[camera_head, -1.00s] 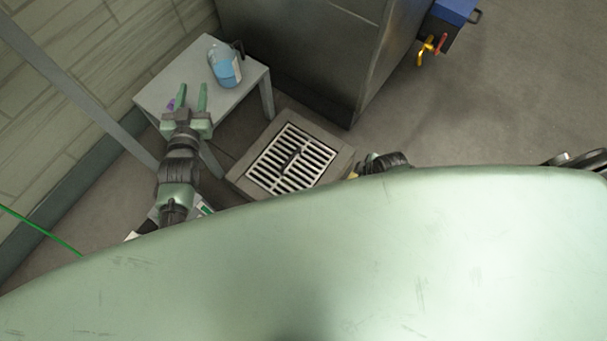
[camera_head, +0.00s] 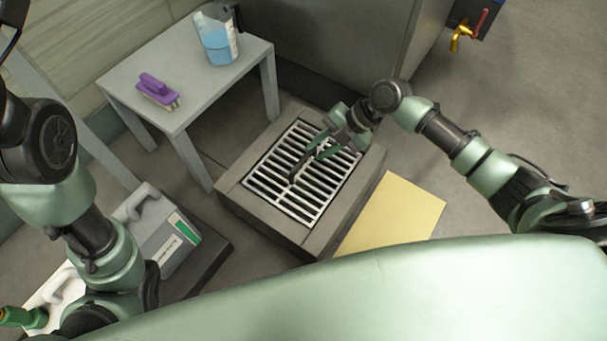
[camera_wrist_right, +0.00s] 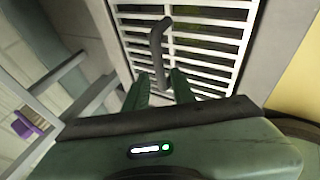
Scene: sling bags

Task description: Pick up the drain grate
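The drain grate (camera_head: 270,184) is a pale metal grid of slots, lying flat in a raised grey surround on the floor. It fills the upper part of the right wrist view (camera_wrist_right: 205,50), with a dark upright handle (camera_wrist_right: 157,45) near its middle. My right gripper (camera_head: 322,147) is low over the grate in the head view. In the right wrist view its two green fingers (camera_wrist_right: 160,84) are apart, with the handle's near end between or just beyond them; contact is not clear. My left arm stands at the left of the head view, its gripper out of frame.
A small grey table (camera_head: 190,85) beside the grate holds a blue-liquid jug (camera_head: 216,40) and a purple brush (camera_head: 155,90). A yellow sheet (camera_head: 395,212) lies right of the surround. Grey containers (camera_head: 165,235) stand at the left, and a large metal cabinet (camera_head: 325,40) behind.

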